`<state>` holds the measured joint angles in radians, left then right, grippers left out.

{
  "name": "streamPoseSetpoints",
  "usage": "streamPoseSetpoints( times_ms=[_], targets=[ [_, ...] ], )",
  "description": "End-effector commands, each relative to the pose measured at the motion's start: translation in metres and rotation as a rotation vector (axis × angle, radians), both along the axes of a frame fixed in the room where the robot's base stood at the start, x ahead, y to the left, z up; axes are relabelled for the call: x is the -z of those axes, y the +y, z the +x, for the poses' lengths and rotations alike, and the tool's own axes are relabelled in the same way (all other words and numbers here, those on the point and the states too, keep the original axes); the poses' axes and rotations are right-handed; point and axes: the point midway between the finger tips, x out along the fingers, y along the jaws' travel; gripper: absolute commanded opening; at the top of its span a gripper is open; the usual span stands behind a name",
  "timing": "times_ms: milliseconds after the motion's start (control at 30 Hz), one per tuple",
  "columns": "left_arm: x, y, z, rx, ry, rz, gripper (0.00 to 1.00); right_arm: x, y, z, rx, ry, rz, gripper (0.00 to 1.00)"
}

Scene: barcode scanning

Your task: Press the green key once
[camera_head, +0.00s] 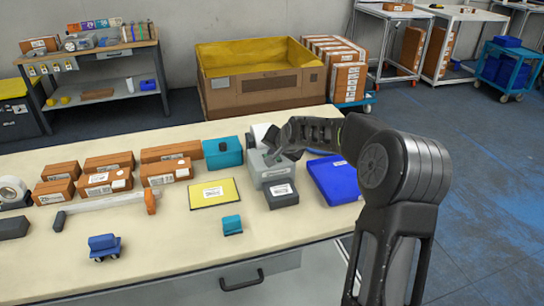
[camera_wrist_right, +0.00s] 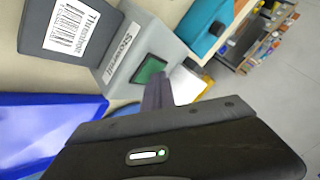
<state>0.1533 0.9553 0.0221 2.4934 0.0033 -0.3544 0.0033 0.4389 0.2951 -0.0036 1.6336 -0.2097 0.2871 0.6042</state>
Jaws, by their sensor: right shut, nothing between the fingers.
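The green key (camera_wrist_right: 148,72) sits on the sloped face of a grey box-like device (camera_wrist_right: 128,50) in the right wrist view. The same grey device (camera_head: 264,174) stands near the right end of the table in the head view, where the key is hidden. My right gripper (camera_head: 272,157) is shut and empty, its fingers pointing down over the device's top. In the wrist view its fingertips (camera_wrist_right: 158,88) show close beside the key's lower edge. I cannot tell whether they touch it. My left gripper is in neither view.
A dark labelled box (camera_head: 282,194) stands in front of the device and a blue tray (camera_head: 333,181) lies to its right. A teal box (camera_head: 223,154) and a yellow-topped flat item (camera_head: 213,193) are to its left. The table's front right (camera_head: 290,228) is clear.

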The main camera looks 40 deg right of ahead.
Motion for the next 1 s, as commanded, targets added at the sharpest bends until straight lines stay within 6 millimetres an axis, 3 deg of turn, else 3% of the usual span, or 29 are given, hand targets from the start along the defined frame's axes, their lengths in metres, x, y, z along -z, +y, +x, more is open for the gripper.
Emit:
streamPoseSetpoints(
  times_ms=[367,733,1000],
  targets=[
    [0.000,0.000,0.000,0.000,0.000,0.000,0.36,0.002,0.001,-0.001,-0.001,0.005,0.002,0.00],
    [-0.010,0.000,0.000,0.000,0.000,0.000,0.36,-0.017,0.000,-0.001,-0.001,0.003,0.001,0.00],
    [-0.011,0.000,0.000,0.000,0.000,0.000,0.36,-0.019,0.000,0.000,0.000,0.003,0.001,0.00]
  ],
)
